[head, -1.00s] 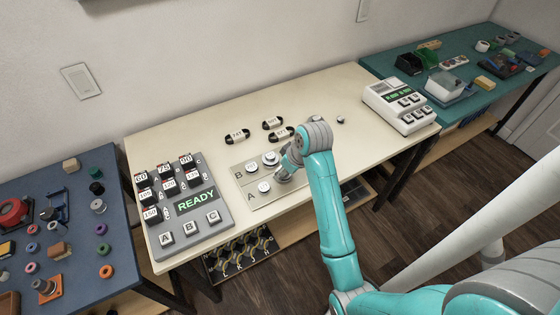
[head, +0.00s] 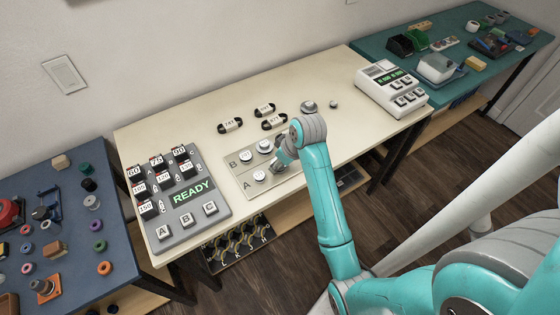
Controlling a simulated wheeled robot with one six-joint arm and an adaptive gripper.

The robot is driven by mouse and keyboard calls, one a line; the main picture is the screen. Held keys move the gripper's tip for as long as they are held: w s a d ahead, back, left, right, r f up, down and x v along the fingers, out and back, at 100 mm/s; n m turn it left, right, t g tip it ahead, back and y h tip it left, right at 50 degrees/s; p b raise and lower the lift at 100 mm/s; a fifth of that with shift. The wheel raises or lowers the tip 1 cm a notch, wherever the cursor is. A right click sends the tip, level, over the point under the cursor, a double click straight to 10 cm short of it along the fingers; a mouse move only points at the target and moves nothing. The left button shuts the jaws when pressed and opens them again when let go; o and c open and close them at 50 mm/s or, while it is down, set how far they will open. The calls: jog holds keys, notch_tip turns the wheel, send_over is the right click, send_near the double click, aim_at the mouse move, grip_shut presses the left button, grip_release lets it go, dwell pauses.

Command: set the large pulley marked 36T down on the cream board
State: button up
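The board (head: 268,188), a flat beige plate marked A and B, lies on the cream table. It carries a round pulley (head: 260,175) beside A, another (head: 246,156) beside B and a third (head: 264,146) to the right of that one. My gripper (head: 279,165) points down over the board's right part, close to its surface. Its fingers are small and partly hidden, so I cannot tell whether it holds anything. No 36T marking is readable.
Several black belts with white tags (head: 265,110) lie behind the board. A small round part (head: 333,103) lies right of them. A grey console reading READY (head: 188,195) stands left, a white device (head: 390,90) right. The table's back left is clear.

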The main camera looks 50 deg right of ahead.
jog(key=shift+f, duration=0.4)
jog(key=o, duration=1.2)
jog(key=shift+v, duration=3.75)
